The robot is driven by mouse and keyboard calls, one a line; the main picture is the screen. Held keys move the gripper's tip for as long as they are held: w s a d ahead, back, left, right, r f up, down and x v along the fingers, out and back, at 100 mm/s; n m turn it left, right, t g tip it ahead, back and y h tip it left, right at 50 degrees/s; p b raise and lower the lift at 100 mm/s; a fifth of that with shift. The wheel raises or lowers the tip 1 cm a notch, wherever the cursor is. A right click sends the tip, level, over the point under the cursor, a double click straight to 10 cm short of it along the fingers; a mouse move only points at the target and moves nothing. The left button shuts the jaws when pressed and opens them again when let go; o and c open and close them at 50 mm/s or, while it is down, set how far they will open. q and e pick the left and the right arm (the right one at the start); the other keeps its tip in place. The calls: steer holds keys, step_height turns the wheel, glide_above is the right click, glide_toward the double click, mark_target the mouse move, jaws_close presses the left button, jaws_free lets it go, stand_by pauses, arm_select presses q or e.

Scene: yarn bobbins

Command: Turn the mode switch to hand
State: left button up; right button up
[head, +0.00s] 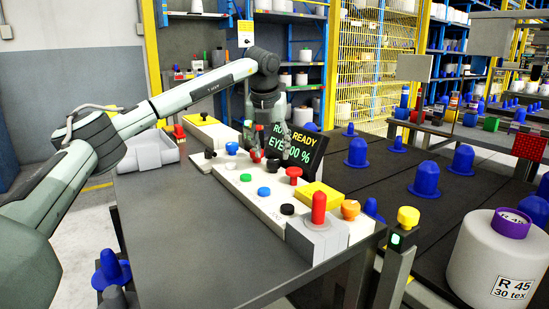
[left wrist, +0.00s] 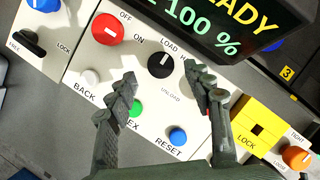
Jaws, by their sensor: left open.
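A black rotary knob (left wrist: 161,65) sits on the white control panel (left wrist: 75,70). Its white mark points up in the left wrist view. Labels LOAD and UNLOAD are beside it, and another label starting with H is partly hidden by a finger. I take this knob for the mode switch. It also shows in the head view (head: 273,163), under the gripper. My left gripper (left wrist: 162,80) is open, its fingers to either side of the knob in that view, apparently not touching it. It also shows in the head view (head: 267,149). My right gripper is not in view.
Near the knob are a red OFF/ON knob (left wrist: 107,28), a white BACK button (left wrist: 92,77), a green button (left wrist: 136,108) and a blue RESET button (left wrist: 178,137). A display (head: 305,150) stands close behind. A yellow LOCK block (left wrist: 257,127) lies to the right.

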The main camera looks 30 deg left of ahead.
mark_target(273, 161)
arm_select(q)
steer(key=shift+x, duration=1.7)
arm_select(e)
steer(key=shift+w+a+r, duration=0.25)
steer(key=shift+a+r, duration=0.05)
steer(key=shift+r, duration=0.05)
arm_select(q)
steer(key=shift+c, duration=0.3)
